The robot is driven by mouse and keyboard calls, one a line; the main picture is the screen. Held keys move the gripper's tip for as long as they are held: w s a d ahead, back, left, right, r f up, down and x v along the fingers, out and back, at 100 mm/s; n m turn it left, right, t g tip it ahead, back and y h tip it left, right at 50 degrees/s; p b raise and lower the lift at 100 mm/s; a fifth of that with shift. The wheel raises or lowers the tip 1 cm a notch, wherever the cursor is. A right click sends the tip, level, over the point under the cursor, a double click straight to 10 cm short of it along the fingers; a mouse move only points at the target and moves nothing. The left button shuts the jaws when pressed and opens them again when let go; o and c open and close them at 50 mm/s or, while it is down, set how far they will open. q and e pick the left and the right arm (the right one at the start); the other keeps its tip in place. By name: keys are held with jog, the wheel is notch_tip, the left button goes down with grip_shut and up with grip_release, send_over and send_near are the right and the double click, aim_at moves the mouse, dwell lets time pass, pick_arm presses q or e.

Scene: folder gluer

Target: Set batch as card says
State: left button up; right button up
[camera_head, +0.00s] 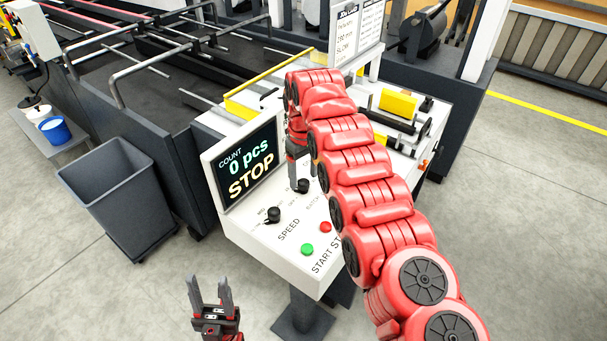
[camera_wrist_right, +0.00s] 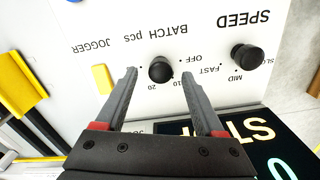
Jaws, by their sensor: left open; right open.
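The black batch knob (camera_wrist_right: 161,69) stands on the white control panel (camera_wrist_right: 110,25), with OFF, 10 and 20 marks around it. My right gripper (camera_wrist_right: 159,76) is open, its fingers on either side of the knob; I cannot tell whether they touch it. In the head view my right gripper (camera_head: 299,172) points down at the panel, partly hidden by my red arm. The knob's pointer setting is unclear. The job card (camera_head: 358,30) stands at the back; I read 290 mm and SLOW, the rest is too small or hidden. My left gripper (camera_head: 210,284) is open and empty, low in front.
The speed knob (camera_head: 273,215), green button (camera_head: 307,249) and red button (camera_head: 325,227) are on the panel. The display (camera_head: 248,163) reads COUNT 0 pcs, STOP. A yellow jogger switch (camera_wrist_right: 104,78) sits beside the batch knob. A grey bin (camera_head: 122,198) stands left.

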aim_at(304, 182)
notch_tip(304, 182, up, 16)
jog(key=p, duration=1.5)
